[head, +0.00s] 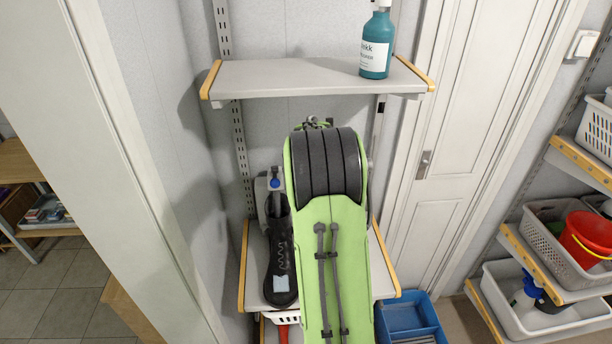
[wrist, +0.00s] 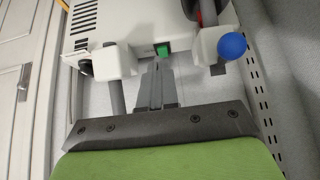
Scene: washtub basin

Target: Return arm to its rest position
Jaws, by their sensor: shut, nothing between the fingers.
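My green arm (head: 335,250) with its dark ribbed joint (head: 327,163) rises in the head view in front of the shelves. It hides much of the lower shelf. My gripper is not clearly visible in the head view. In the wrist view my gripper (wrist: 155,88) shows as narrow grey fingers close together, with nothing seen between them. They stand beyond a dark screwed plate (wrist: 160,127) and a green part. A pale housing with a green button (wrist: 162,50) and a blue ball (wrist: 231,46) is close beyond; contact cannot be told.
A teal bottle (head: 376,45) stands on the upper shelf (head: 290,78). The lower shelf (head: 385,278) is partly hidden; a blue bin (head: 408,318) stands below. A white door (head: 455,150) is behind right. Baskets and a red bucket (head: 588,238) fill the right rack.

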